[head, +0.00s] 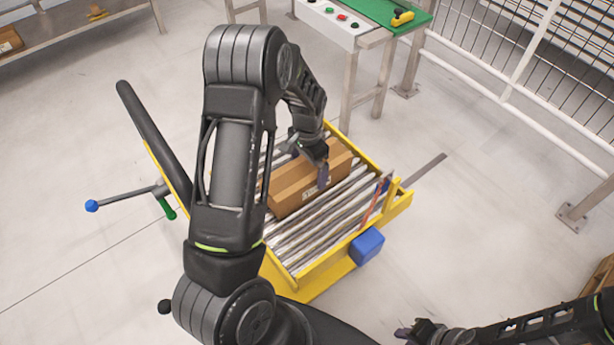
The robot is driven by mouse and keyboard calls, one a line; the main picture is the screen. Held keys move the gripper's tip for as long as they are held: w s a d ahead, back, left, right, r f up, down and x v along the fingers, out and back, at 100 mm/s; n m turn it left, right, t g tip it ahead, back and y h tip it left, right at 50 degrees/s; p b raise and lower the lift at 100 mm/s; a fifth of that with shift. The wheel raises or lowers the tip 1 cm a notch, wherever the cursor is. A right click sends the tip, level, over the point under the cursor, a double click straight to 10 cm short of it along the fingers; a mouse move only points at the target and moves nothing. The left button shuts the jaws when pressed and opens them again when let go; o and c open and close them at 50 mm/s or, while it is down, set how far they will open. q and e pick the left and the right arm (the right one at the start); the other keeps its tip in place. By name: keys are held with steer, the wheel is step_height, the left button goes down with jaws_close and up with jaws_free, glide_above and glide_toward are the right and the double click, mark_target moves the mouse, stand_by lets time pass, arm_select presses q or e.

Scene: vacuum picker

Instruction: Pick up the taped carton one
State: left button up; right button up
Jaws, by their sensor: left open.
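A brown carton (288,196) with a paler tape strip and dark print on its side lies on the metal rollers of a yellow-framed cart (335,273). My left arm reaches over the cart from the left and hides part of the rollers and the carton's left end. My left gripper (308,162) is open, pointing down at the top of the carton. One finger overlaps the carton's near top edge in the picture; I cannot tell whether it touches. My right gripper (412,334) is low at the bottom edge, away from the carton, and its jaws are unclear.
A blue box (367,246) sticks out at the cart's right side. A blue-knobbed lever (92,206) projects left. Behind stands a green-topped table (372,14) with a button panel (328,20). A white fence (515,75) bounds the right. Floor between is clear.

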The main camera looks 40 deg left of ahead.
arm_select(q)
step_height(320, 180, down, 5)
steer(key=shift+s+f, duration=0.1)
steer(key=shift+s, duration=0.05)
stand_by(0.6)
steer(key=c, duration=2)
steer(key=shift+a+r, duration=0.1)
steer(key=shift+r, duration=0.15)
step_height(320, 180, up, 10)
steer(key=shift+f+p, duration=0.1)
steer(key=shift+p, duration=0.2)
